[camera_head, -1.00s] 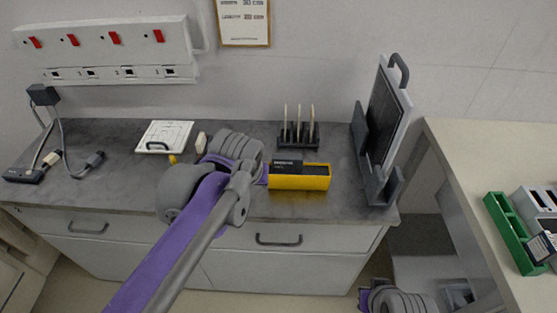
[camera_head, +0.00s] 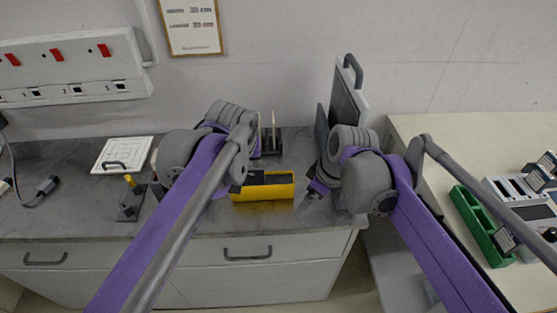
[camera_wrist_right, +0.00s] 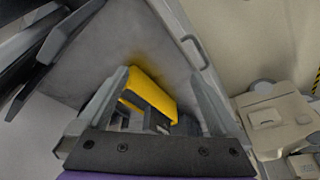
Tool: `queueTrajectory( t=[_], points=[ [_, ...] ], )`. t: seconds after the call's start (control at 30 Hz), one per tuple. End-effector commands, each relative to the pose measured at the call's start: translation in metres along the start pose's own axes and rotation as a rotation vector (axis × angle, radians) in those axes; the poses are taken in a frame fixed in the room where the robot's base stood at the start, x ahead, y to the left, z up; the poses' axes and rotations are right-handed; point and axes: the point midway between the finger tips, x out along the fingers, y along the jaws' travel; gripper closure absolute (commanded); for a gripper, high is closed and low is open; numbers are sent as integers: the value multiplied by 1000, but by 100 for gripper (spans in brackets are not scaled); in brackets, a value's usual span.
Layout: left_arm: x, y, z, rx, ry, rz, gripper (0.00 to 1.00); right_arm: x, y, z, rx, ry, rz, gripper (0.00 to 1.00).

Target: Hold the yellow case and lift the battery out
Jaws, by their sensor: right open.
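The yellow case (camera_head: 264,193) lies on the grey counter in the head view, its long side facing me. A dark block, apparently the battery (camera_head: 255,178), shows at its top left; its outline is unclear. My left wrist covers the case's left end, and its fingers are hidden behind it. My right gripper (camera_head: 316,190) is just right of the case, above the counter. In the right wrist view the yellow case (camera_wrist_right: 152,95) appears between the spread fingers of the right gripper (camera_wrist_right: 160,75), which is open and empty.
A dark rack (camera_head: 271,146) stands behind the case. A tilted panel in a dark stand (camera_head: 348,95) rises behind my right wrist. A white plate with a handle (camera_head: 122,154) lies at left. A side table with a green tray (camera_head: 480,226) is at right.

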Motion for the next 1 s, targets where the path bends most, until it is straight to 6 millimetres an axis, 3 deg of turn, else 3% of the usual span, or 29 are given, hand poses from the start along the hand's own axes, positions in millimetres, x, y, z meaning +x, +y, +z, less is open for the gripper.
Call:
queueTrajectory(
  t=[0.03, 0.2, 0.43, 0.77, 1.0],
  points=[
    [0, 0, 0, 0, 0, 0, 50, 1, 9, -17, -65, 0, -27, 0],
    [0, 0, 0, 0, 0, 0, 50, 8, 28, -66, -301, 17, -119, 0],
    [0, 0, 0, 0, 0, 0, 50, 24, 43, -111, -558, 62, -215, 0],
    [0, 0, 0, 0, 0, 0, 50, 39, 45, -130, -683, 93, -258, 0],
    [0, 0, 0, 0, 0, 0, 50, 76, 35, -130, -682, 92, -258, 0]
  ],
)
